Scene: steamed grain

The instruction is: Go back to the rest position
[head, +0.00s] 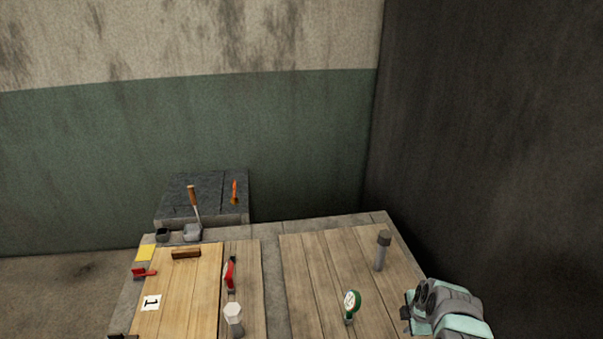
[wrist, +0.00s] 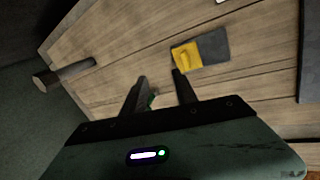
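My gripper (wrist: 160,78) shows in the wrist view with its two dark fingers apart and nothing held between the tips. A small green piece (wrist: 153,100) shows between the fingers lower down; I cannot tell how far below them it is. In the head view a teal and grey part of my arm (head: 455,310) is at the lower right, beside the right edge of the wooden table (head: 315,270). The fingers are not clearly seen there.
A red tool (head: 229,272), a light hexagonal-topped piece (head: 233,315) and a wooden block (head: 186,253) are further left. A yellow and grey item (wrist: 187,54) lies near the fingers in the wrist view.

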